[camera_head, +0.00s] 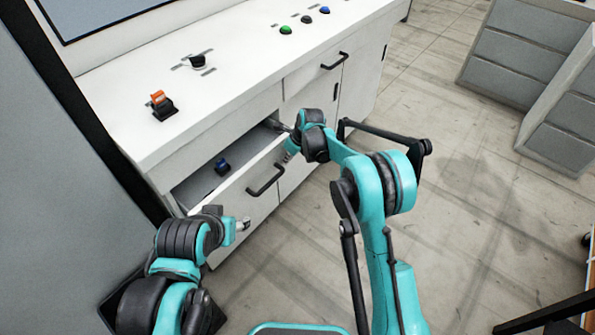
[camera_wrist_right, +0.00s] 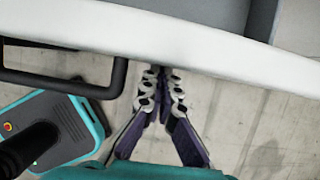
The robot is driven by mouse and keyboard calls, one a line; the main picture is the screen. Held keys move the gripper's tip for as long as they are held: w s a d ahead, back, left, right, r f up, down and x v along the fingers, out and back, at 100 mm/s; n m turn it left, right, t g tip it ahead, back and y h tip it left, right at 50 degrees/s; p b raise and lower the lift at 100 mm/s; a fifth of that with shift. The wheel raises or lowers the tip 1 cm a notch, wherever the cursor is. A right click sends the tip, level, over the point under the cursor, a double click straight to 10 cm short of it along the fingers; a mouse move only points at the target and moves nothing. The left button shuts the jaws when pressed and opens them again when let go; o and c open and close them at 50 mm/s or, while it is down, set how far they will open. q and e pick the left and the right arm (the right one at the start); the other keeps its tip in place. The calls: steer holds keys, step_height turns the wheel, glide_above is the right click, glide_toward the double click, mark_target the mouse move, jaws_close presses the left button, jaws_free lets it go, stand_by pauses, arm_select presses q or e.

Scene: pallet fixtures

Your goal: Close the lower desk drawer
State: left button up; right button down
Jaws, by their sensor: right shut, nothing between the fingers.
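The desk drawer (camera_head: 235,196) is pulled out from the white desk, with its black bar handle (camera_head: 265,180) on the front panel. My right gripper (camera_head: 279,126) is at the drawer's right end, partly hidden by its own wrist. In the right wrist view my right gripper (camera_wrist_right: 160,76) is shut and empty. Its fingertips are at the edge of the white drawer front (camera_wrist_right: 205,52), right of the black handle (camera_wrist_right: 118,80); I cannot tell if they touch. My left gripper (camera_head: 243,225) is low in front of the drawer's left part; its finger opening is unclear.
A blue-topped button (camera_head: 222,167) is inside the drawer. The desk top (camera_head: 235,65) carries an orange switch (camera_head: 162,105), a black knob (camera_head: 198,61) and several coloured buttons. A closed drawer (camera_head: 315,72) is at the right. Grey cabinets (camera_head: 520,55) stand across clear floor.

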steer(key=w+a, duration=0.1)
steer(key=a, duration=0.1)
steer(key=w+a, duration=0.3)
steer(key=a, duration=0.1)
steer(key=shift+w+a+p, duration=0.1)
steer(key=shift+w+p, duration=0.2)
steer(key=shift+p, duration=0.05)
